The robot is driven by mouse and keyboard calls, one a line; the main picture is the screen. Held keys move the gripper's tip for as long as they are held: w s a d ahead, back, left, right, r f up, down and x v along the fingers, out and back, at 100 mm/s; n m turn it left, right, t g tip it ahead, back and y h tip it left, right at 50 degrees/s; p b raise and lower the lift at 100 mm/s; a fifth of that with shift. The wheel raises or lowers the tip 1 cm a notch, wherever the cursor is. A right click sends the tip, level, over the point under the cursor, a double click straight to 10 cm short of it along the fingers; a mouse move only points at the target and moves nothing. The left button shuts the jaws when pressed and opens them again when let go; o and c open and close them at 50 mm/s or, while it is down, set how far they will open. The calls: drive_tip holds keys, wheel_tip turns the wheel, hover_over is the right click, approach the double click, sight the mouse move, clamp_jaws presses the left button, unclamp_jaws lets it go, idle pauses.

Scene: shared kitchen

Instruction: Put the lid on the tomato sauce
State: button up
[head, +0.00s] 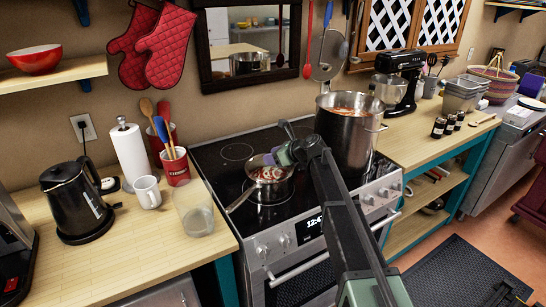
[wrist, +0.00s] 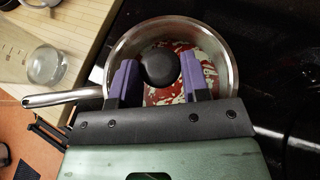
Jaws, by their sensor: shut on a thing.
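A small steel saucepan (head: 245,192) with red contents stands on the front of the stove, its handle to the lower left. It also shows in the wrist view (wrist: 62,98). My gripper (head: 283,155), with purple fingers, is over the saucepan. In the wrist view my gripper (wrist: 160,80) is shut on a round black knob, which looks like the knob of a clear lid (wrist: 159,68). Red and white patches show below the knob. I cannot tell whether the lid touches the rim. My gripper hides the near side of the pan.
A tall steel pot (head: 345,138) with red contents stands on the stove, right of the saucepan and beside my arm. A glass jar (head: 194,212), a white mug (head: 147,192) and a kettle (head: 76,203) stand on the left counter.

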drive_tip(key=shift+f, duration=0.25)
drive_tip(key=o, duration=1.2)
drive_tip(key=shift+r, duration=0.1)
drive_tip(key=p+v, duration=0.5)
drive_tip(key=v, duration=0.6)
drive_tip(key=s+d+f+n+g+h, duration=0.2)
drive_tip(key=s+d+f+n+h, duration=0.1)
drive_tip(key=s+n, duration=0.5)
drive_tip(key=s+d+f+n+g+h, duration=0.2)
drive_tip(key=s+d+n, duration=0.4)
drive_tip(key=s, duration=0.8)
drive_tip(key=s+d+f+n+g+h, duration=0.1)
drive_tip(key=s+d+f+n+h, duration=0.3)
drive_tip(key=s+n, duration=0.5)
drive_tip(key=shift+s+d+f+n+g+h, duration=0.1)
drive_tip(key=shift+s+d+n+g+h, duration=0.25)
drive_tip(key=shift+s+d+h, duration=0.45)
